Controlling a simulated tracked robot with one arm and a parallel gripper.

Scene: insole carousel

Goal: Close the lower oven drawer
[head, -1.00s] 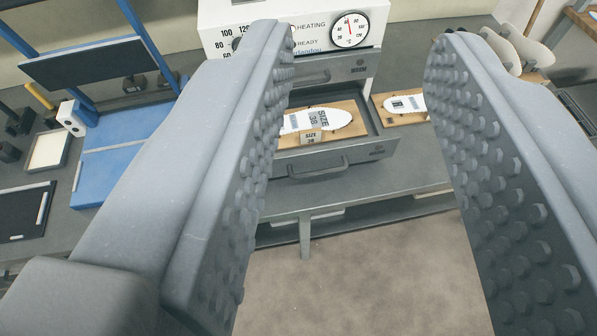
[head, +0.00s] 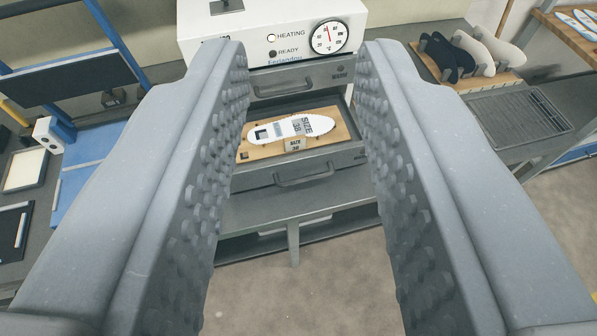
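The lower oven drawer (head: 348,157) is pulled out, with its grey front and handle (head: 304,178) facing me. A wooden board (head: 250,152) lies in it, carrying a white insole (head: 285,128) marked SIZE 38 and a small SIZE 38 tag (head: 295,144). The oven (head: 215,33) is white on top with a dial; its upper drawer (head: 300,78) looks shut. My gripper (head: 308,55) is open and empty. Its two studded fingers frame the drawer from left and right and hide its sides. I see no contact with the drawer.
A blue press-like stand (head: 85,170) and a pale tray (head: 25,170) are on the left bench. Dark and white insoles stand in a wooden rack (head: 480,82) at the right, near a grey ribbed tray (head: 520,120). Open floor (head: 310,290) lies in front of the bench.

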